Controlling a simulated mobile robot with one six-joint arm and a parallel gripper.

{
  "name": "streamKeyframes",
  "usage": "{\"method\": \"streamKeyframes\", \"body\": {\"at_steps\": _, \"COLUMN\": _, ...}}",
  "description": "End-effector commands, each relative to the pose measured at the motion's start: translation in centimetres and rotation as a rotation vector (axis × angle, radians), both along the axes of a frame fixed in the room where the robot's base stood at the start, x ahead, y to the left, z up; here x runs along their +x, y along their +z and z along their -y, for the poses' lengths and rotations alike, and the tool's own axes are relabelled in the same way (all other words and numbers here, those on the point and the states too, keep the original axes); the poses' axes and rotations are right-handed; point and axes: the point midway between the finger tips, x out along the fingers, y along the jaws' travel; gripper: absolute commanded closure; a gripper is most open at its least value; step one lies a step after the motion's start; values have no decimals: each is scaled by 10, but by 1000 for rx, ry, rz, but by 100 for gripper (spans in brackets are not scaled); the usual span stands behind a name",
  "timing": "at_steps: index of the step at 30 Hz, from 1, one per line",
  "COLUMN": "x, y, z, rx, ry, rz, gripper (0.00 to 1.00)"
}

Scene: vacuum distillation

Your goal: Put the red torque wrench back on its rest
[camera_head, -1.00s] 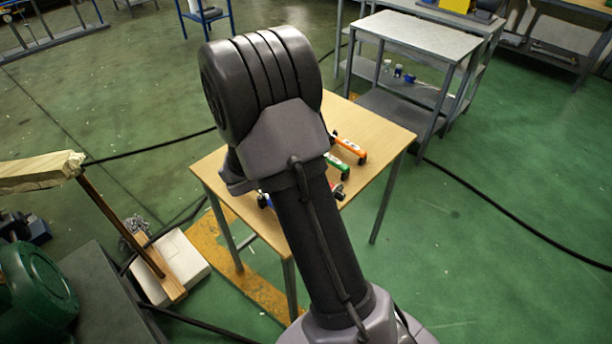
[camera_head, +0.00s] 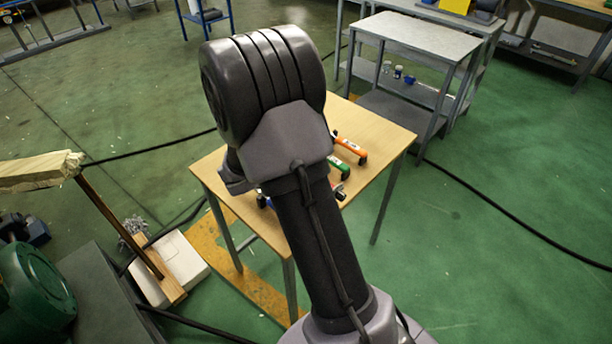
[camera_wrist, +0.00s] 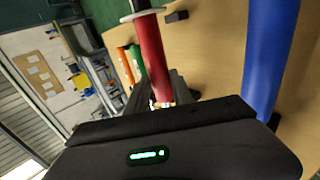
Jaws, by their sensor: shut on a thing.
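The red torque wrench (camera_wrist: 151,52) shows in the wrist view as a red handle with a pale disc-like collar at its upper end. My gripper (camera_wrist: 160,92) is shut on it, with dark fingers on both sides of the handle's lower part. A small black block (camera_wrist: 177,16), perhaps part of a rest, stands on the wooden table right of the collar. I cannot tell whether the red wrench touches a rest. In the head view my arm hides the gripper and most of the red wrench.
A blue handle (camera_wrist: 271,55) lies close on the right in the wrist view. A green wrench (camera_head: 340,163) and an orange wrench (camera_head: 350,144) lie on the wooden table (camera_head: 382,130). A grey shelf table (camera_head: 420,35) stands behind. Bare tabletop shows at the right.

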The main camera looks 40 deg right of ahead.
Motion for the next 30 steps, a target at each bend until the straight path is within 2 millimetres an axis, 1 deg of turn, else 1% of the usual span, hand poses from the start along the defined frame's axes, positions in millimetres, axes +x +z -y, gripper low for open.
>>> {"method": "streamKeyframes", "body": {"at_steps": 14, "x": 1, "y": 0, "z": 0, "rx": -2, "ry": -1, "rz": 2, "gripper": 100}}
{"method": "streamKeyframes", "body": {"at_steps": 30, "x": 1, "y": -13, "z": 0, "rx": -2, "ry": 0, "rz": 2, "gripper": 100}}
